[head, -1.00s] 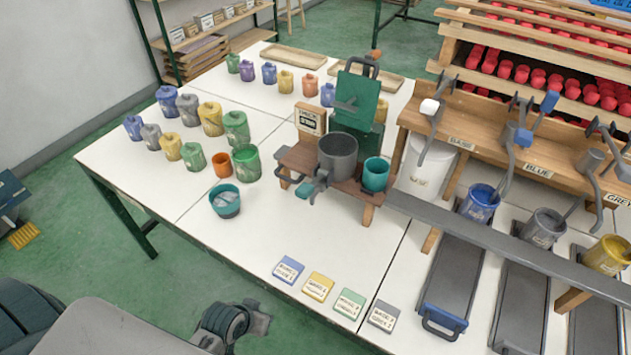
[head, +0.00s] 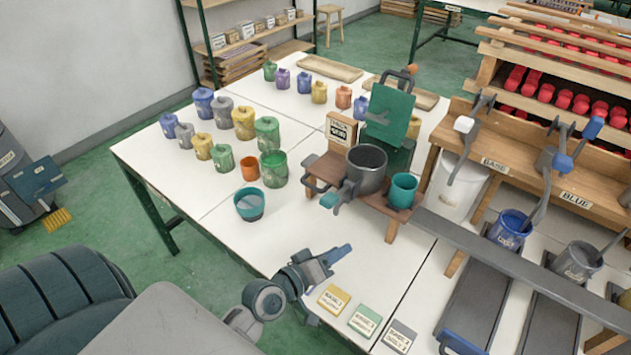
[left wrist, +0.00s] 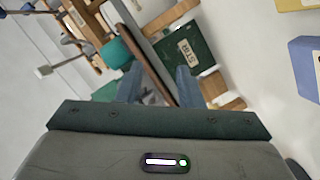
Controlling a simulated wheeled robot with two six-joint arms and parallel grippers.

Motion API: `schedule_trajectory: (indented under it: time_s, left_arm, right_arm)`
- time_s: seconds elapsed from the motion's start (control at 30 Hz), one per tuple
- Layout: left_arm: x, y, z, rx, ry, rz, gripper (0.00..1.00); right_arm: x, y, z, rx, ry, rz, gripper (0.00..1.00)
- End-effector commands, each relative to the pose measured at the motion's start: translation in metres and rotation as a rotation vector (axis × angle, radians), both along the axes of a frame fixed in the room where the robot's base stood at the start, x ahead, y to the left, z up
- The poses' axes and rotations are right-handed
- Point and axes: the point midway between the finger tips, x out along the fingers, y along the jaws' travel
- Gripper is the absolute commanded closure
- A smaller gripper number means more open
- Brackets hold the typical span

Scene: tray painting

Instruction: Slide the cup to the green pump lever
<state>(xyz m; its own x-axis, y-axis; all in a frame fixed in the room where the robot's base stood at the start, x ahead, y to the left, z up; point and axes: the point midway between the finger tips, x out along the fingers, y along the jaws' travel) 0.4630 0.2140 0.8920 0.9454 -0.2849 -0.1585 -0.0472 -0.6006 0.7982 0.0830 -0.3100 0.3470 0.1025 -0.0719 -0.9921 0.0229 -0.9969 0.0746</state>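My left gripper (head: 333,258) is over the near part of the white table, empty, with its fingers apart in the left wrist view (left wrist: 159,88). A teal cup (head: 403,191) stands at the right end of a small wooden bench, beyond the gripper and apart from it. A teal cup also shows in the left wrist view (left wrist: 119,52). A dark grey pot (head: 367,170) stands next to it on the bench. At the right are a lever with a white handle (head: 464,124) by the BASE label and one with a blue handle (head: 592,128). I see no green lever handle. My right gripper is out of view.
A grey rail (head: 490,250) runs from the bench to the lower right. Beyond it are a blue cup (head: 509,231) and a grey cup (head: 577,262). A teal bowl (head: 250,205) and several coloured jars stand left. Cards, one yellow (head: 333,299), lie near the front edge.

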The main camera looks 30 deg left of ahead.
Motion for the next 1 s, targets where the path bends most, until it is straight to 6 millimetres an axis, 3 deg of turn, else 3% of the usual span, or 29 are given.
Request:
schedule_trajectory:
  time_s: [0.17,0.4,0.67,1.0]
  left_arm:
    - [0.030,0.047,0.020,-0.350,-0.173,0.248,0.67]
    - [0.039,0.106,0.018,-0.645,-0.299,0.516,0.67]
    - [0.049,0.124,0.018,-0.705,-0.326,0.583,0.67]
    - [0.108,0.143,0.030,-0.702,-0.326,0.580,0.67]
  right_arm:
    - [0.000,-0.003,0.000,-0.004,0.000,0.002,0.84]
    - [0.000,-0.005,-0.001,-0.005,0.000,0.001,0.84]
    - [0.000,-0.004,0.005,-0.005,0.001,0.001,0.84]
    - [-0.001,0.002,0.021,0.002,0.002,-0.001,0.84]
